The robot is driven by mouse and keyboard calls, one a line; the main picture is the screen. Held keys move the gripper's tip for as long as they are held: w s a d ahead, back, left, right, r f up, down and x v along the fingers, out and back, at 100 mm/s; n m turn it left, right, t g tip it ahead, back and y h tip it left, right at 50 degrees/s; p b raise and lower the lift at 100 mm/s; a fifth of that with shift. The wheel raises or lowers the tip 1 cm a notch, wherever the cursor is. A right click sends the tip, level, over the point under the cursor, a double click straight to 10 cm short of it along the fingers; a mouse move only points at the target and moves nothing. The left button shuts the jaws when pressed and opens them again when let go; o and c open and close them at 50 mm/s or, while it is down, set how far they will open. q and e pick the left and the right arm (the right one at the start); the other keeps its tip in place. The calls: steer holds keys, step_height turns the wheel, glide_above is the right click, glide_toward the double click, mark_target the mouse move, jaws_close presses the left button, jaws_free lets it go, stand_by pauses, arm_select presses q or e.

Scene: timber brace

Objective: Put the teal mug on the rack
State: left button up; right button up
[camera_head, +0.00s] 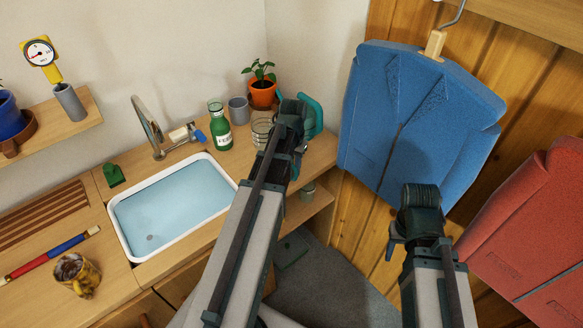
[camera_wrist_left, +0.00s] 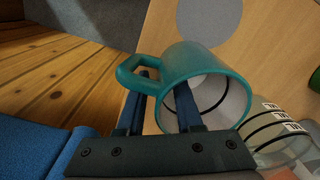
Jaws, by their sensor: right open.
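The teal mug (camera_head: 314,118) is at the right end of the counter in the head view, partly hidden by my left arm. In the left wrist view the mug (camera_wrist_left: 205,65) has its mouth towards the camera and its handle to the left. My left gripper (camera_wrist_left: 163,88) has one finger at the handle opening and the other inside the mouth, with the mug wall between them. Whether they press on the wall is unclear. My right gripper (camera_head: 392,250) is open, away from the mug, before the blue jacket. A slatted wooden rack (camera_head: 45,215) lies flat left of the sink.
The sink (camera_head: 135,232) holds water. A blue jacket (camera_head: 400,120) hangs right.

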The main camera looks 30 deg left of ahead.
arm_select(q)
step_height(320, 180, up, 12)
steer(key=p, duration=1.2)
steer(key=shift+d+r, duration=0.1)
